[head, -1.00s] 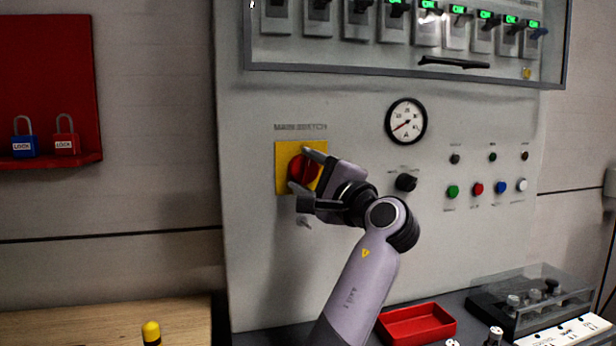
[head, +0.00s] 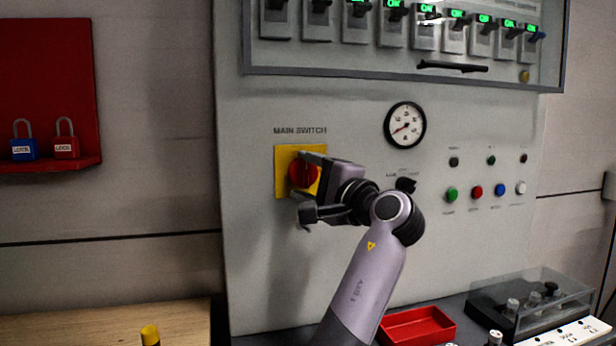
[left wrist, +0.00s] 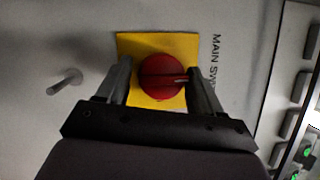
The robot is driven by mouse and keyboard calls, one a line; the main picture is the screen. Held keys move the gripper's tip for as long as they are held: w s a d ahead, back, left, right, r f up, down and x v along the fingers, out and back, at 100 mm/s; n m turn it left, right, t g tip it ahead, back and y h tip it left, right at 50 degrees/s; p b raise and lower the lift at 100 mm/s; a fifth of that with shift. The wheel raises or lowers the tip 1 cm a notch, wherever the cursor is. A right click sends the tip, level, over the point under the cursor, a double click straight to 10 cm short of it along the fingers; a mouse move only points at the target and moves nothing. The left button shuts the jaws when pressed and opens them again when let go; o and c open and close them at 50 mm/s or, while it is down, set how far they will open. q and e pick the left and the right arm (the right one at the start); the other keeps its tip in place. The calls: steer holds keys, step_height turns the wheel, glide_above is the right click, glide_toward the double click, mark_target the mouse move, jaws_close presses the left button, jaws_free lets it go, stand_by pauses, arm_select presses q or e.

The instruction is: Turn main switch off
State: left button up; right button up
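The main switch is a round red knob (head: 301,174) on a yellow plate (head: 283,188), below the "MAIN SWITCH" lettering. My left gripper (head: 303,189) is at the switch, one finger by the plate's top and the other below it. In the left wrist view the red knob (left wrist: 160,76) lies between the two spread fingers of my left gripper (left wrist: 160,68). A gap shows at the left finger; the right finger is very close to the knob's edge. A thin mark on the knob points toward the lettering. My right gripper is out of view.
A breaker row (head: 395,22) with green ON lights sits above. A gauge (head: 405,125), black selector (head: 405,185) and several buttons are to the right. A metal peg (left wrist: 66,82) sticks out by the plate.

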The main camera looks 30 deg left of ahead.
arm_select(q)
steer(key=shift+o, duration=0.6)
steer(key=b+v, duration=0.1)
steer(key=v, duration=0.6)
steer(key=shift+d, duration=0.1)
